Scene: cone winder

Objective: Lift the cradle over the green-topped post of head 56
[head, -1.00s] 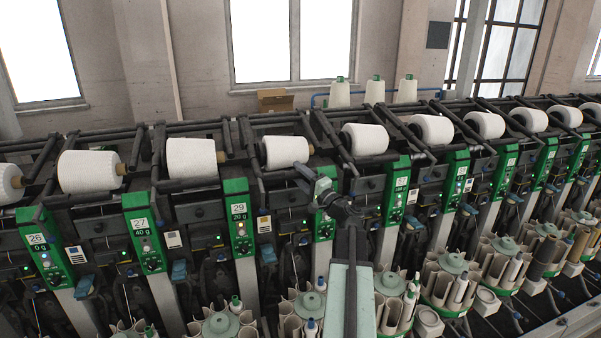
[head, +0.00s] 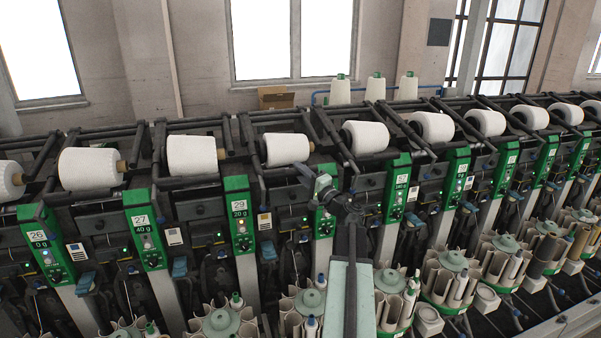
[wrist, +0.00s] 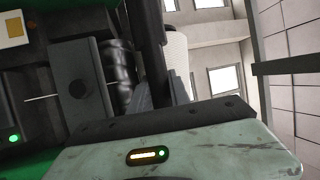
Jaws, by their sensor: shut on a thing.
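In the head view my gripper (head: 303,172) is at the front of a winding head in mid row, just below a white yarn cone (head: 286,149). The wrist view shows my gripper (wrist: 160,95) shut on a dark bar (wrist: 151,40), which seems to be the cradle's arm. The white cone (wrist: 177,55) is just behind that bar. The green panel (head: 323,222) of this head is partly behind my arm and its number is not readable. I can read 26, 27 and 29 on panels to the left, but no 56.
More heads with white cones (head: 192,155) run left and right. Round bobbin magazines (head: 221,322) stand below, close to my arm. Three cones (head: 375,88) and a cardboard box (head: 275,98) are behind the machine. The space above the cones is open up to the wall.

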